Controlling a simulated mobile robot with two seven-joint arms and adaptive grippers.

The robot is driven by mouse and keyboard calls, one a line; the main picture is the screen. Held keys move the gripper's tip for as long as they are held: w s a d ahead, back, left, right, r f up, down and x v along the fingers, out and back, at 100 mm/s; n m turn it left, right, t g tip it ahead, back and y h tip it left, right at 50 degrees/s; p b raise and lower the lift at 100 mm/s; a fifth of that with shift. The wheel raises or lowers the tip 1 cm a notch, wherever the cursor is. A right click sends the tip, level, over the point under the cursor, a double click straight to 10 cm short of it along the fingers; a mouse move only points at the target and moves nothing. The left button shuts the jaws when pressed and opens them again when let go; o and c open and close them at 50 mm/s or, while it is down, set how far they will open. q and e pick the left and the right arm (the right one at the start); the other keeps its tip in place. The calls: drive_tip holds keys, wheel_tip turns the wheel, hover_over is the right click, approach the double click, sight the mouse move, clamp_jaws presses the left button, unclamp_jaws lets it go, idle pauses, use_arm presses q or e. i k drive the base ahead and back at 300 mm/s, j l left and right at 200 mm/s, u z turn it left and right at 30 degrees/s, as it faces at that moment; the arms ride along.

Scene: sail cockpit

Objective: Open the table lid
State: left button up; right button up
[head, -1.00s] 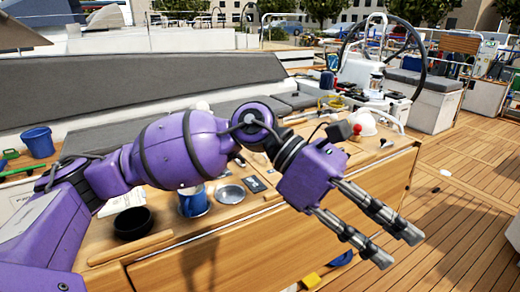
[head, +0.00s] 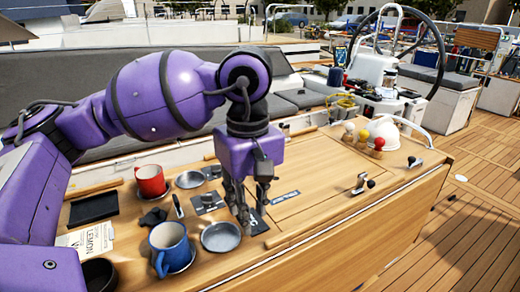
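The wooden table (head: 345,241) fills the middle of the head view. Its lid (head: 320,180) appears to be the panel set in the top to the right of my gripper, and it looks flat and closed. A metal latch with a black knob (head: 362,184) sits towards the front edge, and a second latch (head: 413,162) sits farther right. My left gripper (head: 252,212) points down over the tabletop, fingers apart and empty, just above a dark metal plate (head: 258,226) left of the lid. I cannot tell whether the fingertips touch it. My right gripper is out of view.
A blue mug (head: 168,246), a red mug (head: 151,181), a metal dish (head: 221,237) and a white lemon packet (head: 87,240) stand left of my gripper. Red, yellow and white knobbed pieces (head: 363,139) stand beside a white helmet-like object (head: 393,134). Open deck (head: 470,230) lies right.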

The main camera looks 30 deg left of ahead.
sight(314, 171)
drive_tip(key=i+j, duration=0.55)
drive_tip(key=i, duration=0.2)
